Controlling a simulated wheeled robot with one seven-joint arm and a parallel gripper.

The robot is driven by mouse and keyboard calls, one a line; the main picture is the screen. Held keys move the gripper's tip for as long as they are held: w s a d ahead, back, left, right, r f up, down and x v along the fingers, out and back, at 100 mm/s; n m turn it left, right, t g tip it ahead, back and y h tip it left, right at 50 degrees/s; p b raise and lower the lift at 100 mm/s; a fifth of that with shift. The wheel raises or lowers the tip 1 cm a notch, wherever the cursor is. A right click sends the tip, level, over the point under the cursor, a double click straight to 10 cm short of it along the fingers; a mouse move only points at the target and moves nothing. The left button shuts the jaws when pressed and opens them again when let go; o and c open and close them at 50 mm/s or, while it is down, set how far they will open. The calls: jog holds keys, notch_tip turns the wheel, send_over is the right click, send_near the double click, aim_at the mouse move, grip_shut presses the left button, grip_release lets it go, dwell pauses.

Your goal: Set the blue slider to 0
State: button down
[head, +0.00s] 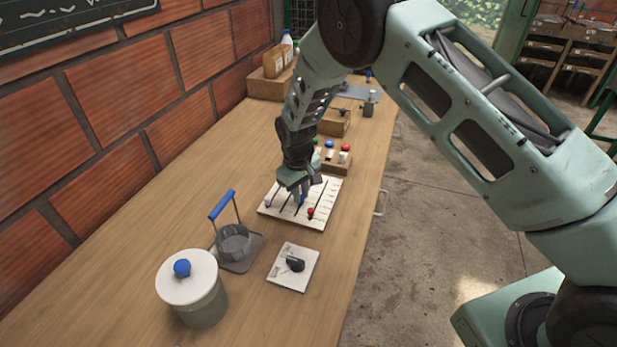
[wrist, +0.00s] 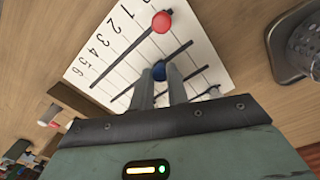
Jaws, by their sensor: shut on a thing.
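The white slider board (head: 287,217) lies flat on the wooden bench, with several dark parallel slots and a row of printed numbers. In the wrist view the board (wrist: 130,42) shows numbers 1 to 6 along one edge; I cannot make out the 0. The blue slider (wrist: 159,71) has a round knob and sits partway along the middle slot, away from both ends. My gripper (wrist: 160,78) is shut on this knob, one finger on each side; in the head view my gripper (head: 301,190) is over the board. The red slider (wrist: 162,22) is in a neighbouring slot, near its end.
A white plate with a black knob (head: 295,264), a metal cup holder with a blue handle (head: 234,241) and a lidded pot (head: 188,279) stand nearer. A wooden box with coloured buttons (head: 338,159) lies just beyond the board. The brick wall borders the bench on the left.

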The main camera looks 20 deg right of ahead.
aim_at(295, 215)
jog(key=s+a, duration=0.2)
jog(key=s, duration=0.1)
jog(key=shift+s+a, duration=0.2)
jog(key=shift+a, duration=0.05)
jog(key=c, duration=1.3)
grip_release()
jog(key=shift+a, duration=0.1)
jog(key=shift+c, duration=0.2)
jog(key=shift+r, duration=0.55)
notch_tip(295, 215, up, 16)
jog(key=b, duration=0.3)
jog(key=shift+s+a+r, duration=0.15)
jog(key=shift+s+a, duration=0.05)
jog(key=shift+a, duration=0.05)
